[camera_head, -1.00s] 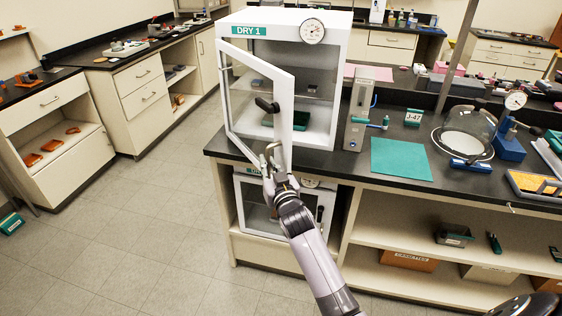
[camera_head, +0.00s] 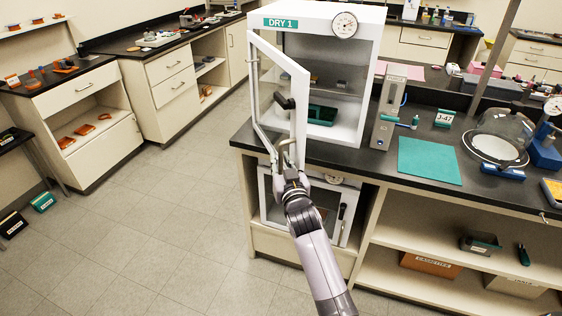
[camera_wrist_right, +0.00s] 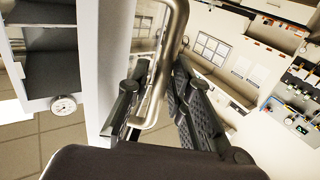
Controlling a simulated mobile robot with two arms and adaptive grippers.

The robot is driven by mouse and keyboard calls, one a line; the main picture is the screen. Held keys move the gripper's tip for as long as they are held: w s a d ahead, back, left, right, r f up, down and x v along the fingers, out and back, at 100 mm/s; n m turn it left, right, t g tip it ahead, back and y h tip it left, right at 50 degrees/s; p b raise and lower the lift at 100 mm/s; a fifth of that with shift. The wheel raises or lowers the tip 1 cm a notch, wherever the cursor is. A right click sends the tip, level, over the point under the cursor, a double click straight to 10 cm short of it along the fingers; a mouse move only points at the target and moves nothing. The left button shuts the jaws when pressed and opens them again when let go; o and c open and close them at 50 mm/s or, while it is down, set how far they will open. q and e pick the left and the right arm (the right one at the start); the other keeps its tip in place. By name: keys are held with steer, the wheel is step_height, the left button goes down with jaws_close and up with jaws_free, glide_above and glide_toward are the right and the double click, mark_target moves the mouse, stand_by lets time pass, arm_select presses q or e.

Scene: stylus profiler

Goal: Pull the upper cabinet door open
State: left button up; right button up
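The upper cabinet (camera_head: 360,90) is a white box labelled DRY 1 on the black bench. Its white-framed glass door (camera_head: 302,115) stands open, swung out from the left side. A black latch piece (camera_head: 284,101) shows on the door. My right gripper (camera_head: 287,160) is at the lower free edge of the door. The fingertips are small and partly hidden in the head view. My left gripper is not in view.
A lower glass-door cabinet (camera_head: 335,205) sits under the bench below the open door. A metal instrument (camera_head: 392,110) and a teal mat (camera_head: 428,160) are right of the upper cabinet. The floor (camera_head: 150,220) left of the door is clear.

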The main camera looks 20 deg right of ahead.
steer(key=shift+o, duration=0.8)
steer(key=shift+f, duration=0.1)
steer(key=shift+s, duration=0.25)
steer(key=s+a, duration=0.1)
steer(key=s, duration=1)
steer(key=shift+s+a, duration=0.25)
steer(key=shift+a, duration=0.05)
steer(key=shift+c, duration=0.3)
